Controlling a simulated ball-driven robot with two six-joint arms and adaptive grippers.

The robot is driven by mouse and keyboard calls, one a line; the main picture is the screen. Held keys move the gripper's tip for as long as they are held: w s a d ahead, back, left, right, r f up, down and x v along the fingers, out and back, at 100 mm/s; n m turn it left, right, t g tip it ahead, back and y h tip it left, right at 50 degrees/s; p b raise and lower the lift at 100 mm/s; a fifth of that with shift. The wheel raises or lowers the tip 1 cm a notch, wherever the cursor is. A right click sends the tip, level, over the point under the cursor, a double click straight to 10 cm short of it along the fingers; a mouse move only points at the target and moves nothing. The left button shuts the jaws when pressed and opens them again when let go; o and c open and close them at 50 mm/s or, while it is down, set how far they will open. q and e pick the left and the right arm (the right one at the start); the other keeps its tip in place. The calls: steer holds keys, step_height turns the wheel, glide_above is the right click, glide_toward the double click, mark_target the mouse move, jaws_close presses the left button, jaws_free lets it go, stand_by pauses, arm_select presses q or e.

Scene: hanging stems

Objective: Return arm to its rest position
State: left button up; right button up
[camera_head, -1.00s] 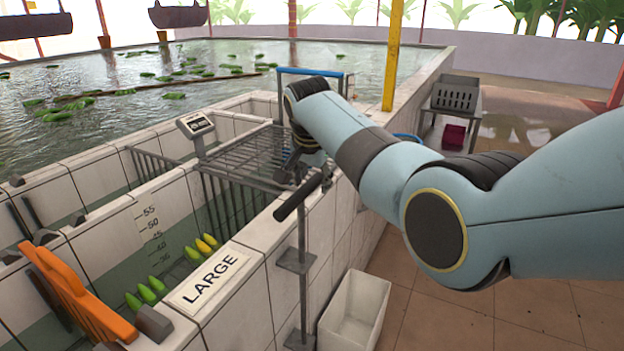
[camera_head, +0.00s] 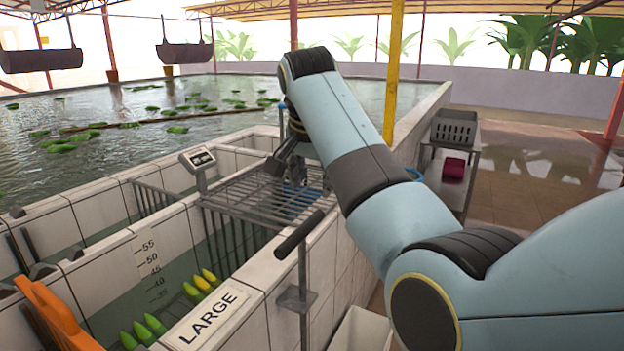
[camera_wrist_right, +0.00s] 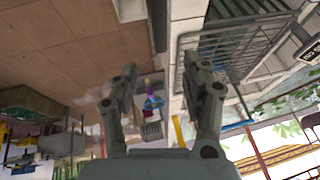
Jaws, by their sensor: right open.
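My right arm, light blue, reaches from the right edge over the tank wall in the head view. My right gripper (camera_head: 284,172) hangs from its wrist, in front of the wire rack (camera_head: 245,200) in the picture; the gap to the rack is hard to judge. In the right wrist view, the two grey fingers of this gripper (camera_wrist_right: 163,95) stand wide apart, with nothing between them. The rack also shows in that view (camera_wrist_right: 240,45), beyond the right finger. My left gripper is not in view.
A handle bar on a post (camera_head: 299,234) stands in front of the rack. A white bin (camera_head: 362,330) is below my arm. A grey crate (camera_head: 454,127) stands on a side table.

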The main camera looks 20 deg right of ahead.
steer(key=shift+s+r, duration=0.1)
steer(key=shift+r, duration=0.05)
stand_by(0.3)
steer(key=s+d+f+n+g+b, duration=0.1)
steer(key=s+d+f+g+b, duration=0.15)
steer(key=s+f, duration=0.95)
steer(key=s+d+f+n+g+b, duration=0.15)
steer(key=s+f+b, duration=0.3)
steer(key=f, duration=1.35)
steer(key=s+d+f+g+b, duration=0.1)
steer(key=s+f+g+b, duration=0.15)
steer(key=s+f, duration=1)
steer(key=s+d+f+n+t+b, duration=0.1)
steer(key=s+f+n+b, duration=0.3)
steer(key=s+f, duration=1.1)
steer(key=s+d+f+n+t+y+b, duration=0.1)
steer(key=s+d+f+n+b, duration=0.2)
steer(key=s+f, duration=1.2)
steer(key=shift+s+d+n+t+b, duration=0.2)
steer(key=shift+s+n+t+b, duration=0.15)
steer(key=shift+s+n, duration=0.3)
steer(key=shift+w+f, duration=0.1)
